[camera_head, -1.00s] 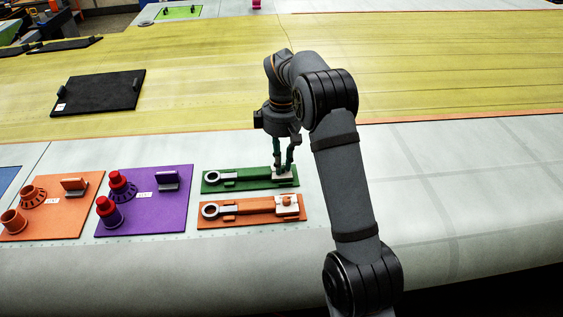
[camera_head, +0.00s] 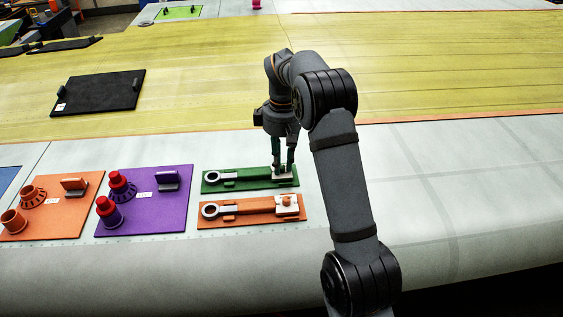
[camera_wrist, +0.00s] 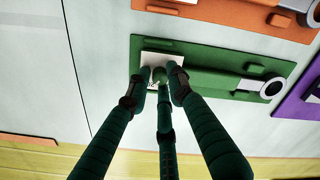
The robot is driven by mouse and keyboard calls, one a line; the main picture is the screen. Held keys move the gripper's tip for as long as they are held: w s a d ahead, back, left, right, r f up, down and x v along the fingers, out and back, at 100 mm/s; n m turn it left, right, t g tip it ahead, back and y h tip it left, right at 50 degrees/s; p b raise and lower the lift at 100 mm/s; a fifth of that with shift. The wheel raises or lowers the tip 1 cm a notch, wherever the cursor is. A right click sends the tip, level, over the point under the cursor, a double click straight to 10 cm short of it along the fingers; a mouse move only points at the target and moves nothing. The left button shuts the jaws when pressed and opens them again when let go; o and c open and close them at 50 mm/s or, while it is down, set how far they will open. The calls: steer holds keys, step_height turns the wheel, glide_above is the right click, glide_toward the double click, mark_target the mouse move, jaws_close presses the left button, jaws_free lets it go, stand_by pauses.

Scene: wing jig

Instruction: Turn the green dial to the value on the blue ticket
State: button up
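The green board (camera_head: 222,183) lies near the front of the wing, with a wrench-shaped grey and green piece along it. At its right end is a white plate bearing a small green dial (camera_wrist: 159,73), seen in the wrist view and hidden by my fingers in the head view. My gripper (camera_head: 284,170) points down over this end. In the wrist view, its three dark green fingers (camera_wrist: 162,78) stand spread around the dial, with narrow gaps visible. The gripper looks open. I cannot make out a blue ticket in either view.
A similar orange board (camera_head: 230,220) lies just in front of the green one. A purple board (camera_head: 165,217) with red-capped posts and another orange board (camera_head: 70,222) lie left. A blue edge (camera_head: 8,184) shows at far left.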

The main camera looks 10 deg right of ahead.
mark_target(282, 165)
steer(key=o, duration=0.3)
step_height(282, 165, up, 12)
stand_by(0.7)
steer(key=shift+d+f, duration=0.1)
step_height(282, 165, down, 12)
steer(key=shift+n, duration=0.7)
stand_by(0.5)
